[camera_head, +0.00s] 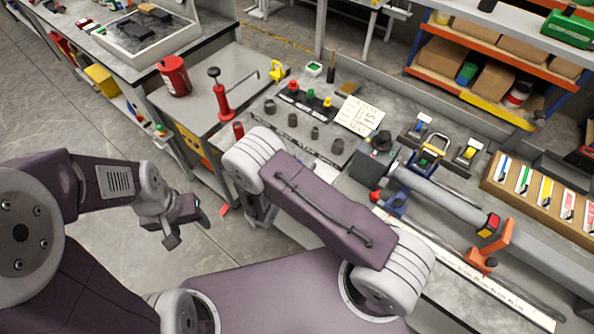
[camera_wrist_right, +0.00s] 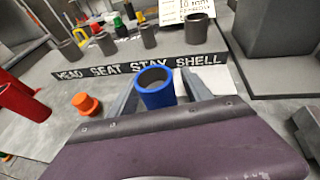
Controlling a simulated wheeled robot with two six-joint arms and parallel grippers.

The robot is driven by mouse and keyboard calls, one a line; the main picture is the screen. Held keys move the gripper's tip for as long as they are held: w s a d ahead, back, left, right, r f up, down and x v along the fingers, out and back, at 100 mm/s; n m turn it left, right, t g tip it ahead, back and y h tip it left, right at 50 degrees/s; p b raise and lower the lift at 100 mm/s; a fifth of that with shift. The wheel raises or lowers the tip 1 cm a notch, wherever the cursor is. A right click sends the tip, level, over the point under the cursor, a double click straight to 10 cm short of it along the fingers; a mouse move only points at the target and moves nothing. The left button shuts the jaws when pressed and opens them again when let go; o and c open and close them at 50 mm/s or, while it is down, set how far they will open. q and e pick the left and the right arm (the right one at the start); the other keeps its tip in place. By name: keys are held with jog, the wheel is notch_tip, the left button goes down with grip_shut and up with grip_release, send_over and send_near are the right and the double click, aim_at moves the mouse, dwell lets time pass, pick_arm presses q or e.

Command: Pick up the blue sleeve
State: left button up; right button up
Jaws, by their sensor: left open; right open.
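The blue sleeve (camera_wrist_right: 155,92) is a short hollow tube standing upright with its open end up in the right wrist view. My right gripper (camera_wrist_right: 161,84) is open, with one finger on each side of the sleeve; I cannot tell whether either finger touches it. In the head view the sleeve and my right fingers are hidden behind my right arm. My left gripper (camera_head: 182,222) is open and empty over the floor, left of the bench and far from the sleeve.
A board with several grey sleeves (camera_head: 314,132) and a label strip (camera_wrist_right: 140,66) lies behind the blue sleeve. An orange plug (camera_wrist_right: 85,104) and a red cylinder (camera_wrist_right: 22,102) stand left. A grey block (camera_wrist_right: 275,48) stands right. A blue clamp (camera_head: 422,165) holds a grey tube.

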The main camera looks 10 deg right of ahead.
grip_shut()
jog(key=shift+r, duration=0.5)
notch_tip(320, 180, up, 3)
jog(key=shift+f+b, duration=0.1)
jog(key=shift+b, duration=0.2)
jog(key=s+d+r+p, duration=0.2)
jog(key=s+d+r, duration=0.2)
jog(key=s+r, duration=0.3)
jog(key=s, duration=0.4)
jog(key=shift+d+r+p, duration=0.15)
jog(key=shift+p, duration=0.25)
